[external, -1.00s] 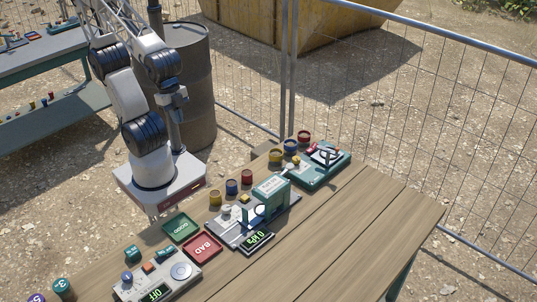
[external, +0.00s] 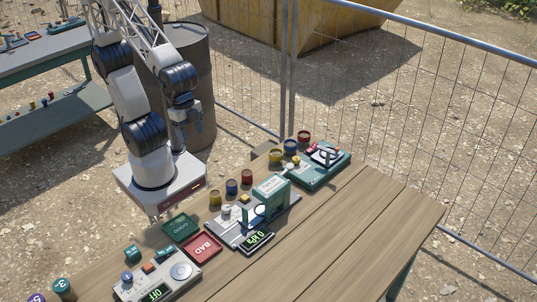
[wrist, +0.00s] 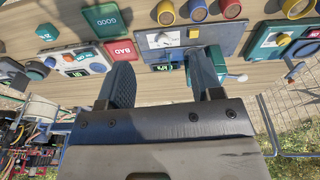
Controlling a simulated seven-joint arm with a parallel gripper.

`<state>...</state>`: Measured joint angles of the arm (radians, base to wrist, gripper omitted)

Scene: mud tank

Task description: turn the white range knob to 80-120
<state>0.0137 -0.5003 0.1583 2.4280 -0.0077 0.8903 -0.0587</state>
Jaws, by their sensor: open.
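A grey test device with a teal upright and a green display stands mid-table; its grey base plate (external: 224,233) shows in the external view. A small white knob (external: 227,211) sits on its back left part. In the wrist view, a white round dial (wrist: 160,39) with a dark mark is on the grey-blue plate; I take it to be the same knob. My gripper (wrist: 161,80) is open and empty, its two dark fingers wide apart, below the dial in that view. In the external view it hangs above the table's back edge, its fingertips unclear.
A red BAD tray (external: 202,247) and a green GOOD tray (external: 181,226) lie left of the device. A white control box (external: 157,280) is nearer the front left, a teal device (external: 321,172) at right. Several coloured cups line the back. The right tabletop is clear.

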